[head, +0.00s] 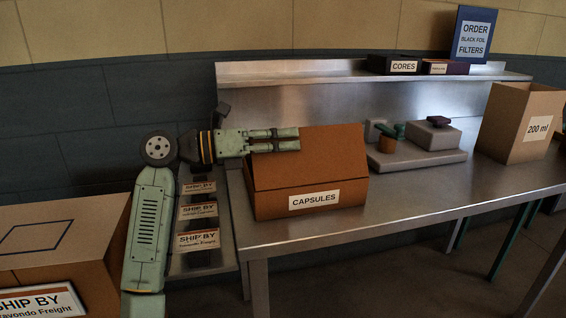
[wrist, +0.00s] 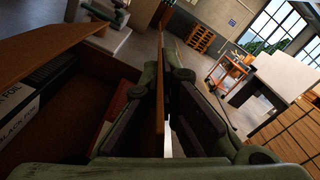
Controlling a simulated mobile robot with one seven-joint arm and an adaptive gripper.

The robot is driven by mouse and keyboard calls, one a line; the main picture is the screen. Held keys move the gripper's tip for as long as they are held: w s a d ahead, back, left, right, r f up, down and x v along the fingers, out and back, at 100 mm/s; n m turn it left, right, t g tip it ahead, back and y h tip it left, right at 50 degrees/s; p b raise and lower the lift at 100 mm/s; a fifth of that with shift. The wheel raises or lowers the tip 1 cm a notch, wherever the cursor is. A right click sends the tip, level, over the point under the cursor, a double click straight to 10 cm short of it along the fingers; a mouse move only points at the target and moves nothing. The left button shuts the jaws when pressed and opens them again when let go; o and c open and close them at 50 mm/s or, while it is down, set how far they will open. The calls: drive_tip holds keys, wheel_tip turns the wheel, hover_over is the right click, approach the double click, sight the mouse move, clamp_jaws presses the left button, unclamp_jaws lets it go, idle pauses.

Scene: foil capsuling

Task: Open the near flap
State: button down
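The brown box marked CAPSULES (head: 315,200) stands on the steel table's left end. Its near flap (head: 310,165) slopes up from the front wall's top edge, standing raised. In the wrist view the flap shows nearly edge-on as a thin brown board (wrist: 160,95), with a finger on each side. My gripper (head: 297,139) is at the flap's upper edge, toward its left end, and appears shut on it. In the wrist view the gripper (wrist: 162,75) has its fingertips close together around the board. The box interior is open to the left of it, with a white-labelled dark item (wrist: 15,112) inside.
A grey fixture (head: 415,160) stands right of the box on the steel table (head: 400,205). An open carton marked 200 ml (head: 520,120) is at the right. A shelf behind holds dark boxes (head: 392,65). A large SHIP BY carton (head: 60,235) is at the left.

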drive_tip(key=s+m+b, duration=0.2)
drive_tip(key=b, duration=0.1)
drive_tip(key=m+b, duration=0.1)
drive_tip(key=shift+s+d+r+m, duration=0.25)
drive_tip(key=shift+s+d+m, duration=0.15)
drive_tip(key=s+d+f+m+b, duration=0.2)
drive_tip(key=s+m+b, duration=0.6)
drive_tip(key=m+b, duration=0.1)
drive_tip(key=shift+d+m+b, duration=0.3)
drive_tip(key=shift+m+b, duration=0.1)
drive_tip(key=shift+b, duration=0.05)
drive_tip(key=shift+f, duration=0.1)
drive_tip(key=c, duration=2.3)
unclamp_jaws()
drive_tip(key=o, duration=0.5)
drive_tip(key=shift+c, duration=0.2)
drive_tip(key=shift+a, duration=0.1)
